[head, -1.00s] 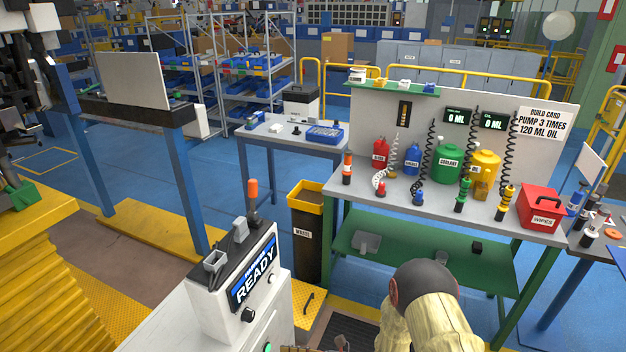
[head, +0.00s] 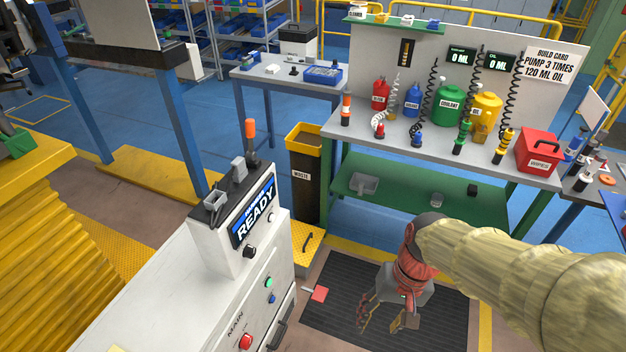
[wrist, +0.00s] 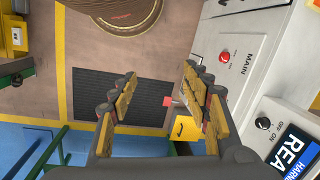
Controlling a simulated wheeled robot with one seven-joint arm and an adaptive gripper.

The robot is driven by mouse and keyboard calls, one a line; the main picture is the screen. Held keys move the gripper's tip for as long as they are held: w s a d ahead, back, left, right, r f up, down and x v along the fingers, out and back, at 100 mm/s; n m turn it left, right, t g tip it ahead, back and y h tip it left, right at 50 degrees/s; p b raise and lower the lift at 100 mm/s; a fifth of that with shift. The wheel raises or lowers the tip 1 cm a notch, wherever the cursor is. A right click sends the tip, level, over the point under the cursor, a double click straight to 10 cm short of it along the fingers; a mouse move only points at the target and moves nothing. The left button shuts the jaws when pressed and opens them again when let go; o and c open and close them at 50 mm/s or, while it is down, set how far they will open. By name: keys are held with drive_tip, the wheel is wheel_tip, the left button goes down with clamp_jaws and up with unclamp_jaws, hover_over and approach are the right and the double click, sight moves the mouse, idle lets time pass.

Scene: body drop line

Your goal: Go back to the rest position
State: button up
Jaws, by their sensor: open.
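My gripper (head: 385,318) is low at the lower middle of the head view, over the dark floor mat (head: 330,332). My arm reaches it from the right in a pale yellow sleeve.
A green workbench (head: 450,182) with coloured bottles stands behind. A black waste bin with a yellow rim (head: 308,180) is beside it. A red flat piece (head: 319,294) lies on the floor mat near the cabinet. The cabinet (wrist: 245,60) is close at right in the wrist view.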

drive_tip(key=s+d+r+t+h, duration=0.1)
drive_tip(key=d+r+t, duration=0.1)
drive_tip(key=r, duration=0.5)
drive_tip(key=s+d+r+n+t, duration=0.1)
drive_tip(key=r+t, duration=0.3)
drive_tip(key=r, duration=0.4)
drive_tip(key=shift+d+h, duration=0.4)
drive_tip(key=shift+d, duration=0.5)
